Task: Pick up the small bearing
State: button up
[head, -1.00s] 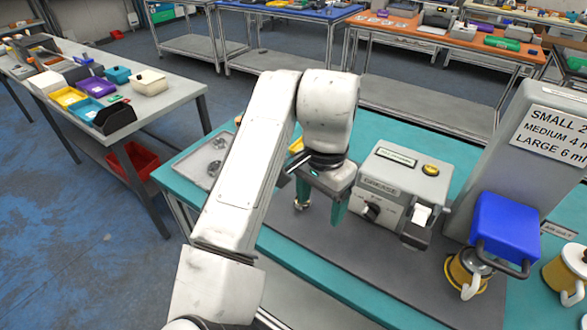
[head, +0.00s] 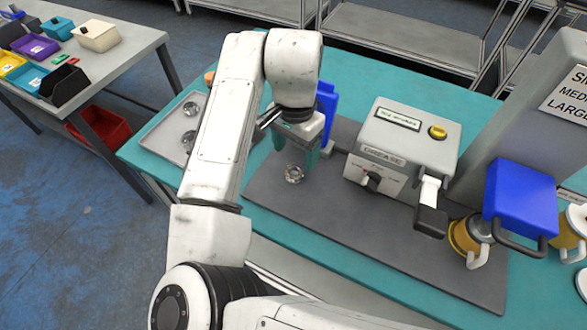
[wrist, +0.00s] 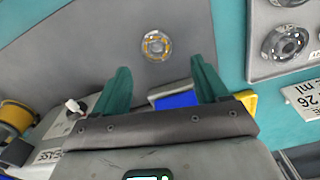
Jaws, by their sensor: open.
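A small metallic ring bearing (head: 294,173) lies flat on the dark grey mat (head: 400,245). It also shows in the wrist view (wrist: 156,46), just beyond the fingertips and between their lines. My gripper (head: 297,155) hangs above and close to the bearing, with its two green fingers apart. The fingers (wrist: 160,64) are spread and empty in the wrist view. Other bearings lie in the grey tray (head: 168,141) left of my arm; two show there (head: 191,108) and (head: 189,141). My arm partly covers the tray.
A grey grease machine (head: 405,150) stands right of my gripper. A blue upright object (head: 327,112) is close behind it. A blue box with a dark handle (head: 520,200) and yellow containers (head: 463,237) stand at the right. The mat's front left is clear.

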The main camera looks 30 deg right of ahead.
aim_at(293, 173)
jog(key=shift+s+a+f+p, duration=0.1)
jog(key=shift+a+f+p, duration=0.1)
jog(key=shift+f, duration=0.65)
jog(key=shift+s+a+f+p, duration=0.1)
jog(key=shift+s+f+p, duration=0.05)
jog(key=shift+f, duration=0.7)
jog(key=shift+s+a+f+p, duration=0.1)
jog(key=shift+f+p, duration=0.1)
jog(key=shift+f, duration=0.65)
jog(key=c, duration=1.2)
jog(key=shift+r, duration=0.1)
